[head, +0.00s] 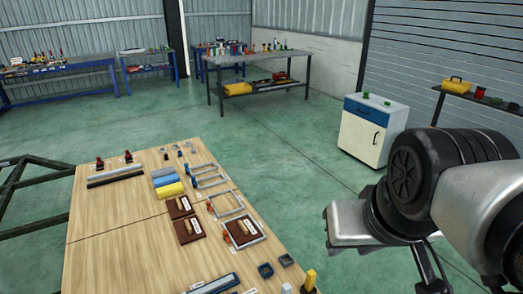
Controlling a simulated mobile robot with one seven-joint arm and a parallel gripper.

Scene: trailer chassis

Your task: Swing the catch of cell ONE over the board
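A row of metal-framed cells lies along the right side of the wooden table. A brown board (243,232) with a pale label and tan strip sits in the nearest frame. A small orange catch (226,238) is at that frame's left edge; whether it lies over the board is too small to tell. Another orange piece (211,208) is by the empty middle frame (227,204). Cell numbers are unreadable, so I cannot tell which is cell ONE. My arm fills the lower right. Dark parts below it may be my gripper (430,272), cut off by the bottom edge, away from the cells.
Two loose brown boards (180,207) (188,229) and blue, grey and yellow blocks (168,183) lie left of the frames on the table (120,240). Small dark trays (265,270) and a yellow-topped item (310,279) are near its front. A white cabinet (370,135) stands beyond; floor between is clear.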

